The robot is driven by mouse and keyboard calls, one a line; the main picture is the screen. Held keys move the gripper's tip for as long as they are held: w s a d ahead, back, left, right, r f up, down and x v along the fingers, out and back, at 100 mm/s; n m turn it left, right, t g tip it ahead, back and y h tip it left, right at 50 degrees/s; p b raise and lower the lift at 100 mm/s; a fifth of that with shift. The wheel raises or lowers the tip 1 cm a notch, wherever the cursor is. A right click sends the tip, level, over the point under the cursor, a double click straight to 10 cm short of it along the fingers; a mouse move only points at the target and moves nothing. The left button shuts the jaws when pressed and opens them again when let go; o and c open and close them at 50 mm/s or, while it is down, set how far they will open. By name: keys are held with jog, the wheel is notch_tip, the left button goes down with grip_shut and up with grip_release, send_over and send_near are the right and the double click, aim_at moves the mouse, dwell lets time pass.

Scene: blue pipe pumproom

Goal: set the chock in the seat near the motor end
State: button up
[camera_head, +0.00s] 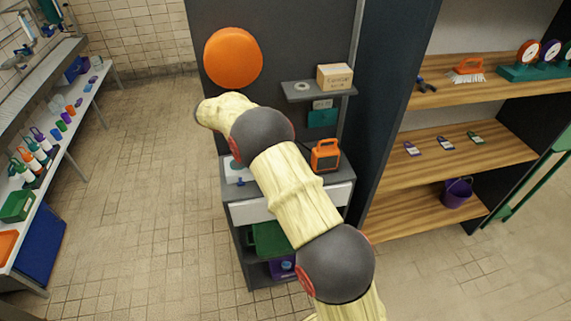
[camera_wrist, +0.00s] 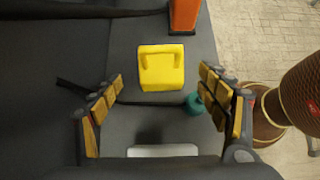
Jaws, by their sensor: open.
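A yellow block (camera_wrist: 161,78) with a raised, handle-like part on top lies on a dark grey surface in the wrist view. It may be the chock, but I cannot tell for sure. My gripper (camera_wrist: 160,84) is open, with its jaws at the left and right of the picture and the block between and beyond them. Nothing is held. In the head view my arm hides the gripper and this block. I cannot make out the seat or a motor in either view.
An orange device (camera_head: 325,155) stands on the grey cabinet; an orange object (camera_wrist: 185,14) also shows beyond the block. A teal round item (camera_wrist: 193,103) is close to the right jaw. A shelf (camera_head: 318,95) with a cardboard box (camera_head: 335,76) hangs above the cabinet. Floor at left is clear.

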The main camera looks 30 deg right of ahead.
jog(key=b+x, duration=0.2)
jog(key=x, duration=0.5)
jog(key=shift+s+d+r, duration=0.1)
jog(key=shift+s+r, duration=0.05)
jog(key=shift+c, duration=0.5)
jog(key=c, duration=1.6)
jog(key=shift+r, duration=0.5)
jog(key=shift+c, duration=0.2)
notch_tip(320, 180, up, 2)
jog(key=shift+r+p, duration=0.1)
jog(key=shift+p, duration=0.6)
jog(key=s+a+r+p, duration=0.3)
jog(key=s+a+r, duration=0.1)
jog(key=s+r, duration=0.6)
jog(key=s, duration=0.3)
jog(key=shift+s, duration=0.2)
